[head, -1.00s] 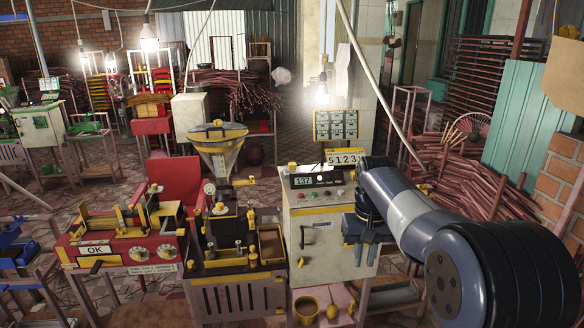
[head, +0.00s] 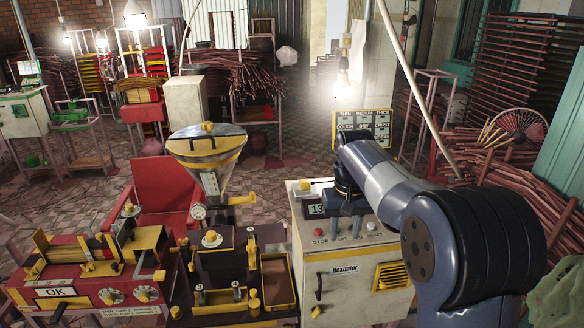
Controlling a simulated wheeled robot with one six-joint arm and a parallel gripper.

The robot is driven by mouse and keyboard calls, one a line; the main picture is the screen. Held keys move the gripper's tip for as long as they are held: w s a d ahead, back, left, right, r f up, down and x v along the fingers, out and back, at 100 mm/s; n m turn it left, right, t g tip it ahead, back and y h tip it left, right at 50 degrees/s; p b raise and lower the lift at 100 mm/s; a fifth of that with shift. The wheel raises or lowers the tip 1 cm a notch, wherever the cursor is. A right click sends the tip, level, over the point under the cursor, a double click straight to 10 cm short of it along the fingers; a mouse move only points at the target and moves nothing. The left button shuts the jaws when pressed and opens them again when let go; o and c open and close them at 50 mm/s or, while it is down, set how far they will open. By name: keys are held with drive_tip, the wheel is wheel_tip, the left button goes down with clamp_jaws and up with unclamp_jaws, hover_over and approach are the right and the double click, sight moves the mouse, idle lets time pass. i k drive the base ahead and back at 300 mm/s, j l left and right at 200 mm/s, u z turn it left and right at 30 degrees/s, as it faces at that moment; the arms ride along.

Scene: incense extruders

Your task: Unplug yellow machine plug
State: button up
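The yellow-trimmed extruder has a metal and yellow hopper (head: 207,150) above dark trays with yellow edges. Beside it stands a cream control cabinet (head: 345,283) with a small display, a red button, several knobs, a yellow block (head: 317,184) on its top and a yellow vent (head: 392,278). I cannot pick out a plug for certain. My gripper (head: 345,236) points down in front of the cabinet's sloped panel, its two dark fingers apart with nothing seen between them. It partly hides the display and buttons.
A red machine marked OK (head: 58,292) stands at the left, with a red chair (head: 165,194) behind. A yellow-edged label board (head: 362,128) stands behind the cabinet. Bundled sticks and racks fill the right back.

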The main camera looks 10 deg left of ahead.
sight(304, 184)
drive_tip(key=i+j+u, duration=0.1)
drive_tip(key=i, duration=0.5)
drive_tip(key=i+j, duration=0.15)
drive_tip(key=i, duration=0.45)
drive_tip(key=j+u, duration=0.05)
